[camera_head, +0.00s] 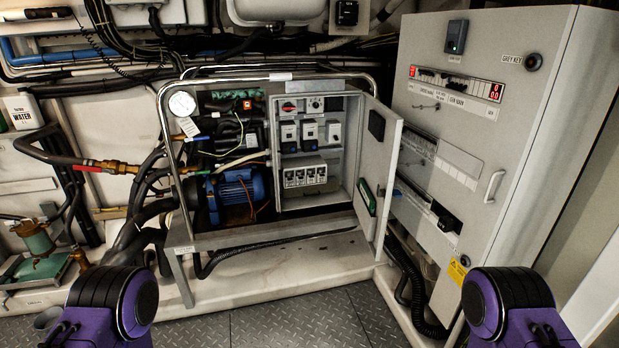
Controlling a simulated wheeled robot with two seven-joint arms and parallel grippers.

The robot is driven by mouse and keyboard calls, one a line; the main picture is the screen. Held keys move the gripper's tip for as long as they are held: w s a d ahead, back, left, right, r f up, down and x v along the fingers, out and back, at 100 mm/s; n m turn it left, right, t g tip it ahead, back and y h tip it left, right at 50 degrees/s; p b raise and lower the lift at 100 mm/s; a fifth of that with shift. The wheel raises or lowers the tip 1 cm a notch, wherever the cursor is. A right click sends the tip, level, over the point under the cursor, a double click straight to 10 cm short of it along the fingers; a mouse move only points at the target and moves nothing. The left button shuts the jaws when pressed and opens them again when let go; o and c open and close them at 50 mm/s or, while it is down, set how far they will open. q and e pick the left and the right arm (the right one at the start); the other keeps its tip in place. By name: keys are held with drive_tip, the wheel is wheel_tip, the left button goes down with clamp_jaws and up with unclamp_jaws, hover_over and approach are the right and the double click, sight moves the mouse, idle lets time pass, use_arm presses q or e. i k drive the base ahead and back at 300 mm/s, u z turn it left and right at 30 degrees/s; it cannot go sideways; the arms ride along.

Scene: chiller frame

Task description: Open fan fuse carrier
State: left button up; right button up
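A grey electrical box (349,180) stands in the chiller frame with its door (385,160) swung open to the right. Inside, a row of white carriers (305,176) with dark marks sits low in the box. Several white and black devices (310,134) are mounted above it, below a red rotary switch (289,107). The labels are too small to read, so I cannot tell which part is the fan fuse carrier. Only purple and black links of my arms show at the lower left and lower right. Neither gripper is in view.
A blue motor (238,190), a pressure gauge (182,103) and hoses fill the frame left of the box. A tall grey cabinet (500,150) stands to the right. Metal tube framing (270,77) surrounds the unit. The chequered floor (300,320) in front is clear.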

sight(311, 179)
drive_tip(key=u, duration=0.25)
drive_tip(key=k, duration=0.35)
drive_tip(key=u, duration=0.7)
drive_tip(key=i, duration=1.25)
drive_tip(key=z, duration=0.7)
